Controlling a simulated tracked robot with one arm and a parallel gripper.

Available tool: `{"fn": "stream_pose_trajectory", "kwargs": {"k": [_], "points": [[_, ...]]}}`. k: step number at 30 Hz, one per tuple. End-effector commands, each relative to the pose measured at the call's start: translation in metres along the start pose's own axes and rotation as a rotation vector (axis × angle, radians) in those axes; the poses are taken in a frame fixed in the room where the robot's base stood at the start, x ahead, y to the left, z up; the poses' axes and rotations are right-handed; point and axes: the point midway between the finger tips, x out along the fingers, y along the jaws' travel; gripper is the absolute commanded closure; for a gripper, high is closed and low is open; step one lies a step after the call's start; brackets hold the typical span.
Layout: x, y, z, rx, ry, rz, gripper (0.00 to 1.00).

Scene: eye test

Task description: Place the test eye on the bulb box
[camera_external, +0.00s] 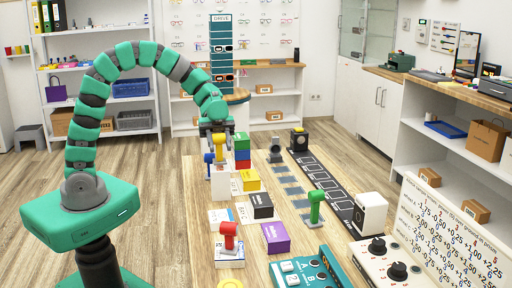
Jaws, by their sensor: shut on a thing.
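My gripper (217,128) points down at the middle of the table and is shut on a small yellow stand-like piece (219,149), which seems to be a test eye. The fingers partly hide its top. It is just above or on a white box (221,184); I cannot tell whether they touch. Similar pieces stand nearby: a blue one (209,160) close on the left, a red one (228,238) on a white box at the front, and a green one (315,206) to the right. Yellow (250,180), black (262,206) and purple (275,238) boxes stand near; their labels are too small to read.
A stack of green, blue and red blocks (242,151) stands right beside my gripper. A dark marked strip (322,180) runs along the table's right side. A teal device (303,270), a knob panel (390,262) and a white lens unit (370,214) occupy the front right.

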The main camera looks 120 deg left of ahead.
Motion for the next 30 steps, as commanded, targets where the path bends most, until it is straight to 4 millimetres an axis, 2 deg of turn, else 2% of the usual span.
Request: {"fn": "stream_pose_trajectory", "kwargs": {"k": [4, 18, 19, 21, 30], "points": [[0.0053, 0.0005, 0.0131, -0.001, 0.001, 0.000, 0.90], [0.0068, 0.0002, 0.0165, 0.001, 0.002, -0.001, 0.90], [0.0067, 0.0003, 0.0165, 0.001, 0.002, 0.000, 0.61], [0.0063, 0.0003, 0.0158, 0.000, 0.002, 0.000, 0.42], [0.0061, 0.0003, 0.0154, 0.000, 0.001, 0.000, 0.42]]}}
